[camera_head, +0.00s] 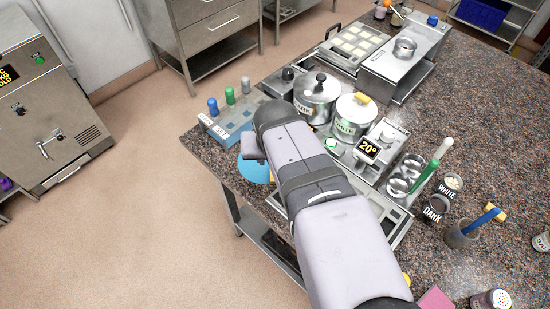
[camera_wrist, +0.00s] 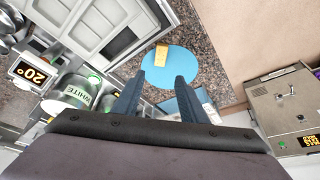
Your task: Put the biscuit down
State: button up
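The biscuit (camera_wrist: 161,53), a small orange-tan bar, lies on a round blue mat (camera_wrist: 190,68) in the wrist view. My gripper (camera_wrist: 161,76) shows two dark fingers spread apart, with nothing seen between them. The biscuit is just beyond the fingertips, apart from both. In the head view part of the blue mat (camera_head: 252,170) shows left of my arm, at the counter's edge.
Steel pots marked WHITE (camera_wrist: 77,92) and a 20° display (camera_wrist: 32,72) stand near the mat. A grey tray (camera_wrist: 95,25) lies beside it. A rack with coloured-handled tools (camera_head: 230,115) stands behind it. The counter edge drops to the floor.

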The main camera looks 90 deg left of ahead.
jog(key=shift+d+r, duration=0.1)
jog(key=shift+r, duration=0.15)
jog(key=shift+w, duration=0.1)
